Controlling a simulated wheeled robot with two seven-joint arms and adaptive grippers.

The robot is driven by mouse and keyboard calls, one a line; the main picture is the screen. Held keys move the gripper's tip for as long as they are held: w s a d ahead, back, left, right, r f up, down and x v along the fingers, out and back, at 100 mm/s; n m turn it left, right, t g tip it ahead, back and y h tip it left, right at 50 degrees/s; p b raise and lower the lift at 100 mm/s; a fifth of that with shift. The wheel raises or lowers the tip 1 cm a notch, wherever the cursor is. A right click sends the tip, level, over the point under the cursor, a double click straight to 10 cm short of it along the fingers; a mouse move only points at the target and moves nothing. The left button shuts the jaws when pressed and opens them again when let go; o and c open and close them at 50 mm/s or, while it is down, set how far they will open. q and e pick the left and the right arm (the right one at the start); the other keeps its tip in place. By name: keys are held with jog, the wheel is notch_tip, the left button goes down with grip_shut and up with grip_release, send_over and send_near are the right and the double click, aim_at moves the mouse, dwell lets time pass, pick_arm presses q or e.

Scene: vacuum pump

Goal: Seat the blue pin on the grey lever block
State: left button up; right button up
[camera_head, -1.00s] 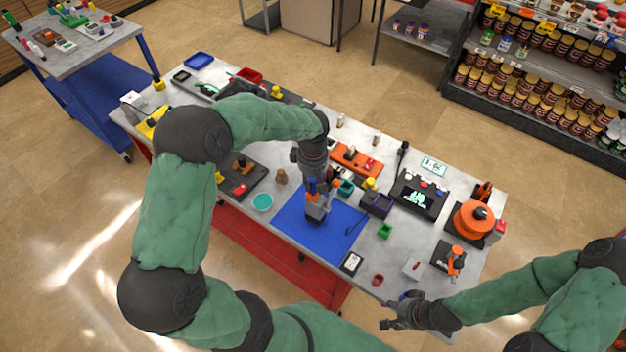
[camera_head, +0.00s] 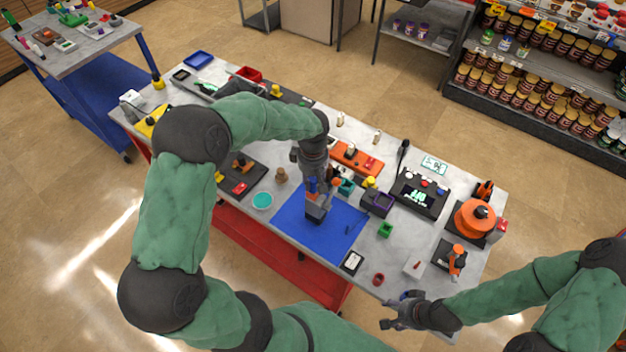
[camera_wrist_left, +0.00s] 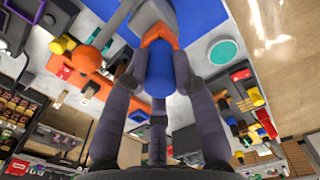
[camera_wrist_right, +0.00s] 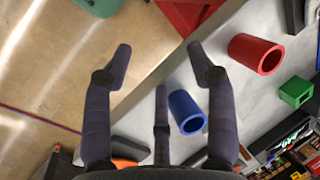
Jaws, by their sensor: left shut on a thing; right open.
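The blue pin (camera_wrist_left: 158,78) is held between the fingers of my left gripper (camera_wrist_left: 155,72), and it also shows in the head view (camera_head: 311,185). The grey lever block (camera_head: 316,212) is on the blue mat directly below this gripper. In the left wrist view the block (camera_wrist_left: 150,14) has an orange bracket (camera_wrist_left: 160,36) and a lever with an orange ball (camera_wrist_left: 88,58). The pin's far end overlaps the bracket; I cannot tell whether it is seated. My right gripper (camera_wrist_right: 160,58) is open and empty near the table's front right edge.
The blue mat (camera_head: 290,218) lies mid-table with bare room around the block.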

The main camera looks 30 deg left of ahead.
dwell(0.4)
pick_arm(q)
jog(key=o, duration=1)
jog(key=shift+f, duration=0.1)
jog(key=shift+r+p, duration=0.3)
jog(key=shift+r, duration=0.35)
jog(key=shift+r+p, duration=0.55)
jog(key=shift+r, duration=0.55)
jog(key=shift+r+p, duration=1.5)
jog(key=shift+r, duration=1.3)
